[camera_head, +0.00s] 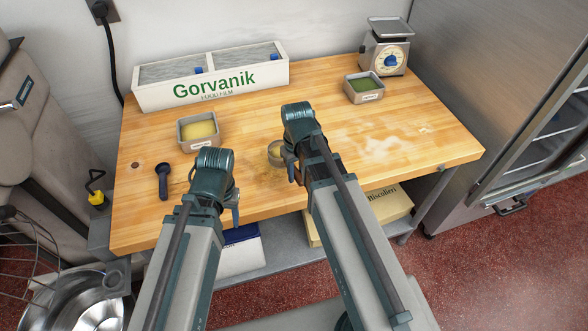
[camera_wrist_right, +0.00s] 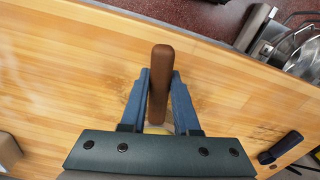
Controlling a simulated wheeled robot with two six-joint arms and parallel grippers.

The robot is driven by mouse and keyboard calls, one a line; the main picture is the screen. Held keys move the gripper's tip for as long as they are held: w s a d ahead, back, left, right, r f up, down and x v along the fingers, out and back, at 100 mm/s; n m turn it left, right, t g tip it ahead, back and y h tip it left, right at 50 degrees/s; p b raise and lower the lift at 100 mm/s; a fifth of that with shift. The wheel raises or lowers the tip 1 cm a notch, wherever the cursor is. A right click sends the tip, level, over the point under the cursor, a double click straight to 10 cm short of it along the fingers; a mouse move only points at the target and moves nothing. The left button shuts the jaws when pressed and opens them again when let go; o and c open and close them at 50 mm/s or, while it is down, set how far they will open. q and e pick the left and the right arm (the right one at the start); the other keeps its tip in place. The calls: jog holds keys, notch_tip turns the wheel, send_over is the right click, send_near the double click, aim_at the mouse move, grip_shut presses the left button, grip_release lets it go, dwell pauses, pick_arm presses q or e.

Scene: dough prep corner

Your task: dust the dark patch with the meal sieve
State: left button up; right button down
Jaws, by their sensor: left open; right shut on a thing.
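My right gripper (camera_head: 297,150) is shut on a brown handle (camera_wrist_right: 160,82), which stands between its fingers in the right wrist view. In the head view the round rim of the meal sieve (camera_head: 275,153) shows just left of this gripper, over the table; the rest is hidden behind the gripper. My left gripper (camera_head: 213,178) is open and empty above the table's front part, left of the sieve.
A tin of yellow meal (camera_head: 199,143) stands behind my left gripper. A dark scoop (camera_head: 163,181) lies at left. A tin of green stuff (camera_head: 364,97), a scale (camera_head: 384,55) and a Gorvanik box (camera_head: 213,95) stand at the back. A whitish smear (camera_head: 402,147) marks the clear right side.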

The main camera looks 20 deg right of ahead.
jog(key=shift+w, duration=0.1)
jog(key=w, duration=0.2)
jog(key=w+a, duration=0.1)
jog(key=w, duration=0.2)
jog(key=shift+a, duration=0.1)
jog(key=shift+s, duration=0.1)
jog(key=shift+s, duration=0.15)
jog(key=shift+s+d, duration=0.2)
jog(key=shift+s, duration=0.55)
jog(key=shift+s+d, duration=0.2)
jog(key=shift+s, duration=0.6)
jog(key=shift+s+d, duration=0.2)
jog(key=shift+s, duration=0.55)
jog(key=shift+s+d, duration=0.25)
jog(key=shift+s, duration=0.95)
jog(key=shift+r, duration=0.15)
